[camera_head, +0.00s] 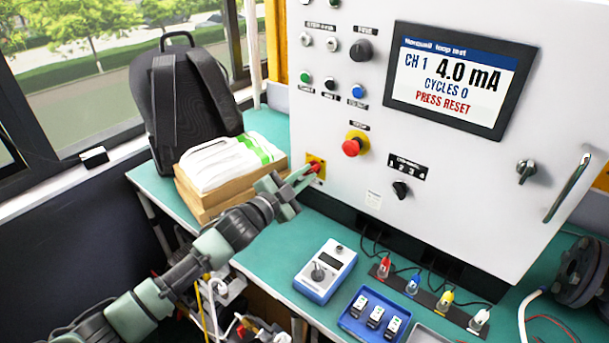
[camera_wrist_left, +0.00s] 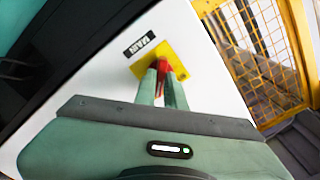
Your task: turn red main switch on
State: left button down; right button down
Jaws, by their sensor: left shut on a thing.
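The red main switch (camera_head: 314,167) sits on a yellow plate at the lower left of the white panel. In the left wrist view the red switch handle (camera_wrist_left: 163,66) shows on its yellow plate, with a black label reading MAIN (camera_wrist_left: 139,44) beside it. My left gripper (camera_head: 308,172) reaches it from the lower left, and its fingers are shut on the red handle. The fingers also show in the left wrist view (camera_wrist_left: 163,80) and hide part of the handle. I cannot tell the switch's exact angle. My right gripper is not in view.
A red emergency button (camera_head: 352,147) and a black selector (camera_head: 401,190) are to the right. The screen (camera_head: 458,80) reads 4.0 mA, PRESS RESET. A box with white packs (camera_head: 222,170) stands left of the arm. A handheld device (camera_head: 326,270) and blue tray (camera_head: 375,318) lie on the green bench.

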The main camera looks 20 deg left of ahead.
pick_arm(q)
jog(key=shift+f, duration=0.15)
jog(key=c, duration=1.5)
grip_release()
jog(key=shift+s+a, duration=0.15)
jog(key=shift+s, duration=0.25)
jog(key=b+v, duration=0.1)
jog(key=v, duration=0.6)
